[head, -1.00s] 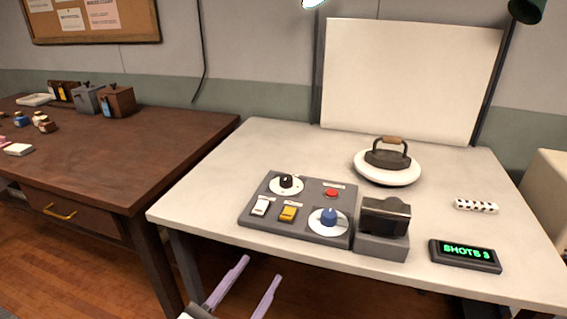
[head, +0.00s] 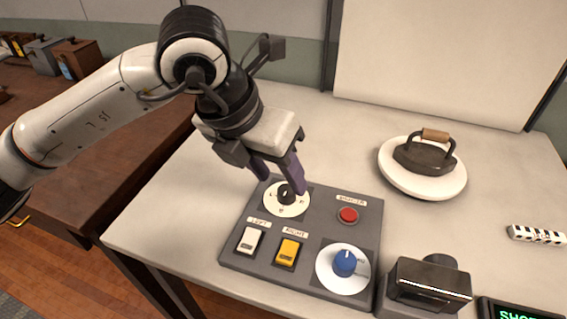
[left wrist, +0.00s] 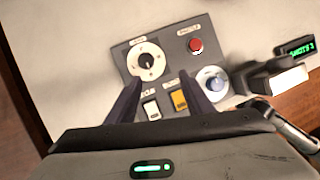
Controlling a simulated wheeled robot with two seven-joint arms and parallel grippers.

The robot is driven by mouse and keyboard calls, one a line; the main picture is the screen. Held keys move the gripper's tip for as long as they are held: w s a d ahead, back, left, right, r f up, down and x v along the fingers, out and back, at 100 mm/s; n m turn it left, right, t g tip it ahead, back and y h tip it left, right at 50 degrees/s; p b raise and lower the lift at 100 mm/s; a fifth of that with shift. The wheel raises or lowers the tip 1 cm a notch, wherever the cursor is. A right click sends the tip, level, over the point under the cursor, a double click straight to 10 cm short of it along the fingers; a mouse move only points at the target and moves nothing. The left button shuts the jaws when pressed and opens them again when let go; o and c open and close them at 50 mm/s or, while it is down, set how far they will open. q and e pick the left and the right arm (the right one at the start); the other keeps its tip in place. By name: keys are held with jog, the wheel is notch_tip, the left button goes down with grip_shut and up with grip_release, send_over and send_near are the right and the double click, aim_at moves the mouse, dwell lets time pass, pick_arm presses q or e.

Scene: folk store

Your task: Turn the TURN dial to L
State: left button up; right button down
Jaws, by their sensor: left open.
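The black TURN dial (head: 287,196) sits on a white disc at the back left of the grey control panel (head: 232,253). Letters ring the disc, but I cannot read its pointer setting surely. My left gripper (head: 281,184) is open, its purple fingers pointing down just above and behind the dial, with nothing between them. It partly hides the panel's back edge. In the left wrist view the dial (left wrist: 147,62) lies just beyond and between the dark fingertips (left wrist: 158,80), apart from them in the picture; contact cannot be told.
The panel also holds a red button (head: 348,215), a white switch (head: 250,240), a yellow switch (head: 288,252) and a blue knob (head: 344,262). A dark box-like device (head: 428,283) stands to its right. An iron (head: 424,157) rests on a white plate behind. The tabletop left of the panel is clear.

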aim_at(285, 191)
pick_arm(q)
jog(key=shift+t+y, duration=0.3)
jog(key=shift+t, duration=0.1)
jog(key=x, duration=0.3)
jog(key=w+a+x, duration=0.1)
jog(key=x, duration=0.2)
jog(key=p+x, duration=0.1)
jog(key=x, duration=0.2)
jog(key=shift+w+a+f, duration=0.1)
jog(key=shift+w+f, duration=0.1)
jog(key=shift+w, duration=0.25)
jog(key=shift+c, duration=0.4)
